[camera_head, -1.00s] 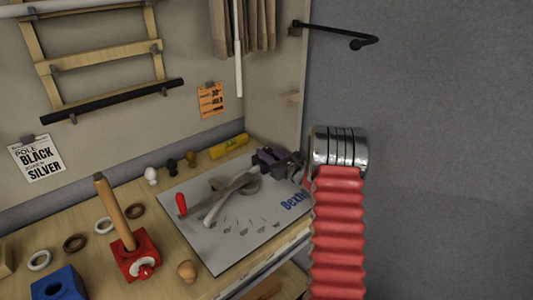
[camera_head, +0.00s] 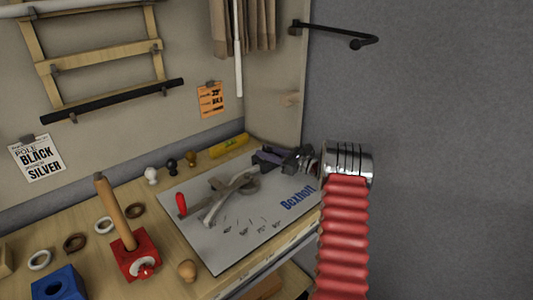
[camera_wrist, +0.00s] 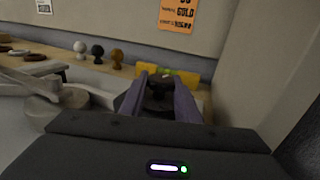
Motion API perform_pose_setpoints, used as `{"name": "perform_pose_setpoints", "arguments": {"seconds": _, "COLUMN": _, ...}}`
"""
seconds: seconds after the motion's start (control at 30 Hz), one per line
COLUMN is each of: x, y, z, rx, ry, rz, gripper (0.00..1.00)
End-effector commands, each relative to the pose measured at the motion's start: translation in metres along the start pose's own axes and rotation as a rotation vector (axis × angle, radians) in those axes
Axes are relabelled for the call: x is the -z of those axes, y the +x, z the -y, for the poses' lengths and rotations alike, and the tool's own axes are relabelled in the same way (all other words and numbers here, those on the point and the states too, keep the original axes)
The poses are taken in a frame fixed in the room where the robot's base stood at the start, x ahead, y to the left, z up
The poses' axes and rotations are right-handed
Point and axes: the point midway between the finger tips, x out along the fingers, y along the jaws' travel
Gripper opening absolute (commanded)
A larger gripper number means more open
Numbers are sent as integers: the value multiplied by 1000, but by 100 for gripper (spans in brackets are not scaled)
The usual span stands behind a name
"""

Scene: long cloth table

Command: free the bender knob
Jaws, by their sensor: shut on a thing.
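The bender is a grey plate (camera_head: 215,245) lettered "Bexholt", with metal bending arms (camera_head: 228,197) and a red-handled lever (camera_head: 182,204). Its metal parts also show at the left of the wrist view (camera_wrist: 52,105). My gripper (camera_head: 262,157) is low over the plate's far right part, with its purple fingers pointing away toward the wall. In the wrist view, my gripper (camera_wrist: 163,86) is shut on a dark piece (camera_wrist: 159,98), which looks like the bender knob. The fingers hide much of it, and I cannot tell whether it is still fixed to the plate.
A yellow level (camera_head: 229,146) lies behind the plate. White, black and brown knobs (camera_head: 172,166) stand along the back. A grey wall closes off the right.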

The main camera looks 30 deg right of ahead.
Motion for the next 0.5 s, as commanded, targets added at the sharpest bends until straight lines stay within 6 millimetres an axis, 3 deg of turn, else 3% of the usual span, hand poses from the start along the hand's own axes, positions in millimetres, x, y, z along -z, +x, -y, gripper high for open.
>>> {"name": "perform_pose_setpoints", "arguments": {"seconds": 0.47, "x": -2, "y": 0, "z": 0, "rx": -43, "ry": -2, "rz": 0, "gripper": 7}}
{"name": "perform_pose_setpoints", "arguments": {"seconds": 0.5, "x": -2, "y": 0, "z": 0, "rx": -43, "ry": -2, "rz": 0, "gripper": 32}}
